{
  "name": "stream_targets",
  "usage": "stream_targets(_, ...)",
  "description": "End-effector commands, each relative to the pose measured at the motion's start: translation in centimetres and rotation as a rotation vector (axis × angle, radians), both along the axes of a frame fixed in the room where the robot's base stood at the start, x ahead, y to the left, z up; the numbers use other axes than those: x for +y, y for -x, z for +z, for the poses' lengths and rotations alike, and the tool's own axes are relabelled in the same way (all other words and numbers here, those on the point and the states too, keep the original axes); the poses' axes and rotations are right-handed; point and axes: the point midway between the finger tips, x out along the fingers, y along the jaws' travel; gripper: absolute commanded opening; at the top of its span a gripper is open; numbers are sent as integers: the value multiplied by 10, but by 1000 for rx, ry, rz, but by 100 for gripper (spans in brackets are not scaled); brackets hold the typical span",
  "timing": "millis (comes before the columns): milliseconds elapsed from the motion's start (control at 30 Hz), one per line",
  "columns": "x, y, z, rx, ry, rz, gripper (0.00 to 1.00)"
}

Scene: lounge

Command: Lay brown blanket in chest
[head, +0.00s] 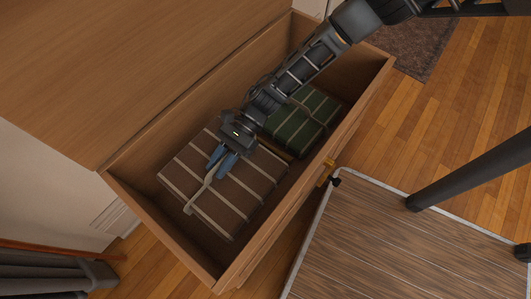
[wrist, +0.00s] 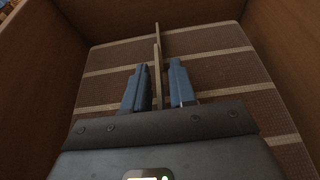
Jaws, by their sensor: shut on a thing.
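The brown blanket (head: 232,193) is a folded, striped bundle with a pale tie, inside the open wooden chest (head: 122,185) at its near left end. My gripper (head: 222,162) reaches down into the chest over the blanket's top. Its blue fingers stand on either side of the pale tie, shut on the blanket. In the wrist view the fingers (wrist: 159,88) straddle the tie, and the striped blanket (wrist: 215,41) spreads beneath them between the chest walls. Whether the blanket rests fully on the chest floor cannot be told.
A green striped folded blanket (head: 300,119) lies in the chest to the right, partly behind my arm. The chest lid (head: 120,60) stands open at the back. A wood-topped table (head: 400,245) stands close in front at the right. A dark rug (head: 415,45) lies beyond.

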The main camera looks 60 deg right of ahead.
Motion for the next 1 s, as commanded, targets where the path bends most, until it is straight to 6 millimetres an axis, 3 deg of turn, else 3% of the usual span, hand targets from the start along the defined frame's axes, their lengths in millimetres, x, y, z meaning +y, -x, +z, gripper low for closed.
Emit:
stream_targets(33, 0, 0, -16, 0, -2, 0, 0)
stream_targets(100, 0, 0, -25, 0, -2, 0, 0)
stream_targets(500, 1, 0, -40, 0, -2, 0, 0)
stream_targets(800, 1, 0, -89, 1, 0, 1, 0)
stream_targets(1000, 1, 0, -102, 1, -2, 1, 0)
